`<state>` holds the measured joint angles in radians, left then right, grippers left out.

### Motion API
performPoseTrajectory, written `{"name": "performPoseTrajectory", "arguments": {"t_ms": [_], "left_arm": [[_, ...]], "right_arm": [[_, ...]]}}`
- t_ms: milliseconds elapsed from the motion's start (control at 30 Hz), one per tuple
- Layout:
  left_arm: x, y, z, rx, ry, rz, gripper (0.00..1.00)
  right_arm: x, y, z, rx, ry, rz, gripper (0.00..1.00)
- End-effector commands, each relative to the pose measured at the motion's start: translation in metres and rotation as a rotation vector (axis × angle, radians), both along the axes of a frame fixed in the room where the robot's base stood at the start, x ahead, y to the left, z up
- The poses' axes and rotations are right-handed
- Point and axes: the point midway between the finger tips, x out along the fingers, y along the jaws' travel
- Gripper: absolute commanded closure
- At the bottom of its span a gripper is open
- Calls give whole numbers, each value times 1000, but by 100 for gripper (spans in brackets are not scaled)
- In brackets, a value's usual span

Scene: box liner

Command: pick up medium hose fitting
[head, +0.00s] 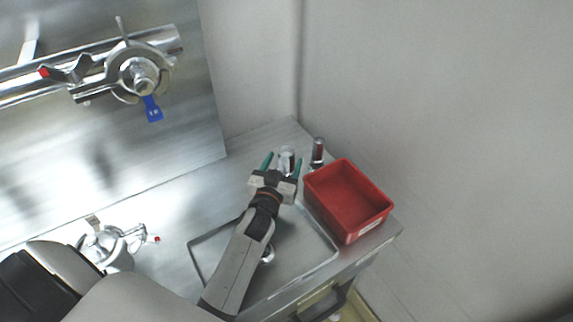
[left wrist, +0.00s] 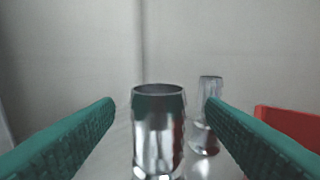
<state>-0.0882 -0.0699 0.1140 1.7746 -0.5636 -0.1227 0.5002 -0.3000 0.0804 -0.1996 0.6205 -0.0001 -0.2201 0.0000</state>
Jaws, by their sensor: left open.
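A shiny metal cylinder, likely the medium hose fitting (head: 287,158), stands upright near the back corner of the metal table. It shows large in the left wrist view (left wrist: 158,130), between and just beyond the fingertips. My left gripper (head: 282,162) is open, its green fingers spread to either side of the fitting; whether they touch it I cannot tell, though gaps show in the wrist view. A second, slimmer fitting (head: 318,150) stands to the right and, in the left wrist view (left wrist: 208,115), behind the right finger. My right gripper is not in view.
A red bin (head: 347,200) stands close on the right, near the table edge. A shallow metal tray (head: 314,262) lies under my left arm. A metal clamp assembly (head: 104,246) sits at left. Pipework with a blue tag (head: 153,108) is on the back panel.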

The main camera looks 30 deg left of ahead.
Motion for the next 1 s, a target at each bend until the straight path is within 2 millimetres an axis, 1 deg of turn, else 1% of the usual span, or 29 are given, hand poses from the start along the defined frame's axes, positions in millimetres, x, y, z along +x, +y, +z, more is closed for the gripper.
{"name": "performPoseTrajectory", "arguments": {"t_ms": [133, 267, 400, 500, 667, 700, 967, 1000], "left_arm": [[13, 3, 3, -1, -1, 0, 35], [33, 8, 5, -1, -1, 0, 35], [49, 11, 2, 0, 0, 0, 35], [52, 12, 1, -1, 0, 0, 35], [52, 12, 1, -1, 0, 0, 35], [52, 12, 1, -1, 0, 0, 37], [52, 11, 1, -1, 0, 0, 79], [52, 11, 1, -1, 0, 0, 86]], "right_arm": [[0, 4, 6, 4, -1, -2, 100], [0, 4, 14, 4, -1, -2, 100], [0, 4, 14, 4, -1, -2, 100], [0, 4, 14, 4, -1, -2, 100], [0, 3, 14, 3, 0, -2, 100], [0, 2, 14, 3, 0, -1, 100], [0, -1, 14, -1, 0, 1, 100], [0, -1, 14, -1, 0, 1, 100]]}}
